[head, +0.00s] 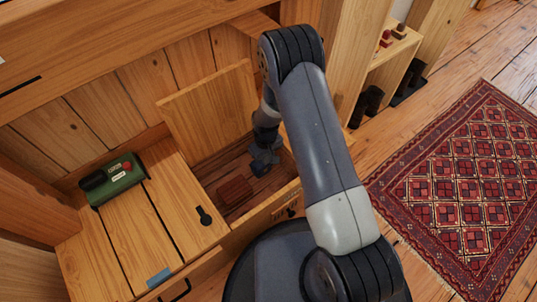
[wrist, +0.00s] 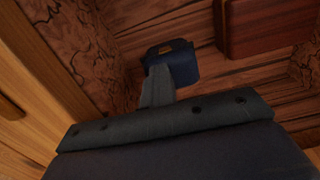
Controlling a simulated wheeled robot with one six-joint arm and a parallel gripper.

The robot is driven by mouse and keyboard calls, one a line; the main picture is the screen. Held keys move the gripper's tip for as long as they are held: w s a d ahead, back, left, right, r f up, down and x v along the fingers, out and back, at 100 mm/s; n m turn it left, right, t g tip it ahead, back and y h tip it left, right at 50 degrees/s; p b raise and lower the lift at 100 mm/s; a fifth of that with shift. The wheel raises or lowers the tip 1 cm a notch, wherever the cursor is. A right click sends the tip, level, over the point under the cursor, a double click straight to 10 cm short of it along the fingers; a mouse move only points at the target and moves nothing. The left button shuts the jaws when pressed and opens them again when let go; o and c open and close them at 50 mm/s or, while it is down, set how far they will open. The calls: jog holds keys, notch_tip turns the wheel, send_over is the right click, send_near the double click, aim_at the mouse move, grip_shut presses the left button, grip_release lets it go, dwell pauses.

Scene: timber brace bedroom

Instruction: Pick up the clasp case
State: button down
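The clasp case appears to be the small dark blue case (wrist: 178,66) with a brassy clasp mark at its top edge, in the wrist view. It lies on the wooden floor of an open compartment. In the head view, a small dark blue shape (head: 259,170) under my gripper (head: 265,154) appears to be the same case. My gripper reaches down into the compartment. In the wrist view, one grey finger of my gripper (wrist: 156,92) overlaps the case's near left part. The other finger is not distinguishable, and I cannot tell whether there is contact.
A reddish-brown box (head: 234,190) lies left of the case in the compartment; it also shows in the wrist view (wrist: 258,25). A raised wooden lid (head: 208,108) stands behind. A green object (head: 115,180) sits on the bench left. A patterned rug (head: 460,180) lies right.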

jog(key=shift+s+a+r, duration=0.35)
jog(key=shift+r, duration=0.3)
jog(key=shift+s+a+r, duration=0.3)
jog(key=shift+r, duration=0.3)
jog(key=shift+s+d+r+p, duration=0.15)
jog(key=shift+d+r+p, duration=0.1)
jog(key=shift+r+p, duration=0.1)
jog(key=c, duration=1.6)
grip_release()
jog(key=shift+d, duration=0.25)
jog(key=o, duration=1.2)
jog(key=shift+c, duration=0.2)
jog(key=shift+r, duration=0.2)
